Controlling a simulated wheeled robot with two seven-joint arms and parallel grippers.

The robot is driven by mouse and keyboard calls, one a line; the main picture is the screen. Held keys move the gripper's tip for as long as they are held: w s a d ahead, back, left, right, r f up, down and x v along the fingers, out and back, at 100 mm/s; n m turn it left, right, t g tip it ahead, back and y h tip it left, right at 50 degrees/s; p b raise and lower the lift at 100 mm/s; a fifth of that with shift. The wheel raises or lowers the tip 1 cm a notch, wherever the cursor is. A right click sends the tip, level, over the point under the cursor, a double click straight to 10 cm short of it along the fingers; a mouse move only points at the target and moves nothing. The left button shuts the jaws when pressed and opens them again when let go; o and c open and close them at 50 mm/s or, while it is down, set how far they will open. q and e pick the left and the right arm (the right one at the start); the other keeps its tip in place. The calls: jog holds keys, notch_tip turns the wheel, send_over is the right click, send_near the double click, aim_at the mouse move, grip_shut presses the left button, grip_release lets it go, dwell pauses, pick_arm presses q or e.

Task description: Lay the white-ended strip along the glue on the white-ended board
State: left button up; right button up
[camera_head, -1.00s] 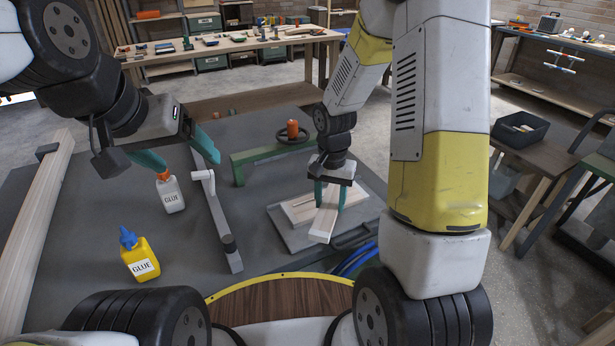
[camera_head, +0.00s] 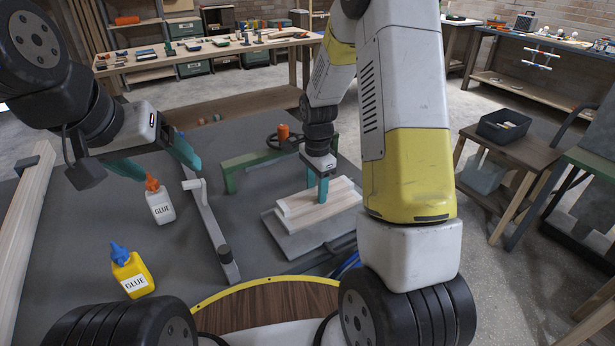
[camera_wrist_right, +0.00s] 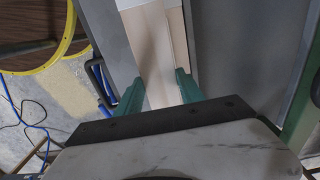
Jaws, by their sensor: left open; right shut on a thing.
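The pale wooden strip (camera_head: 300,203) is in my right gripper (camera_head: 323,192), whose green fingers stand on either side of it. It lies lengthwise over the pale board (camera_head: 345,198), roughly parallel to it; I cannot tell whether they touch. The board rests on a grey plate (camera_head: 290,243). In the right wrist view the strip (camera_wrist_right: 155,62) runs between the fingers (camera_wrist_right: 152,95), with the board (camera_wrist_right: 178,28) beside and below it. My left gripper (camera_head: 170,172) is open and empty near the white glue bottle (camera_head: 160,207).
A yellow glue bottle (camera_head: 131,274) stands on the grey table. A grey metal bar clamp (camera_head: 212,228) lies left of the board, and a green clamp frame (camera_head: 240,166) stands behind it. A long timber (camera_head: 22,235) lies at the far left.

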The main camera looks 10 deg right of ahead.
jog(key=w, duration=0.1)
jog(key=w+d, duration=0.1)
jog(key=w, duration=0.1)
jog(key=shift+w+f, duration=0.15)
jog(key=shift+f, duration=1.75)
jog(key=shift+f, duration=0.15)
jog(key=o, duration=1.5)
jog(key=shift+c, duration=0.2)
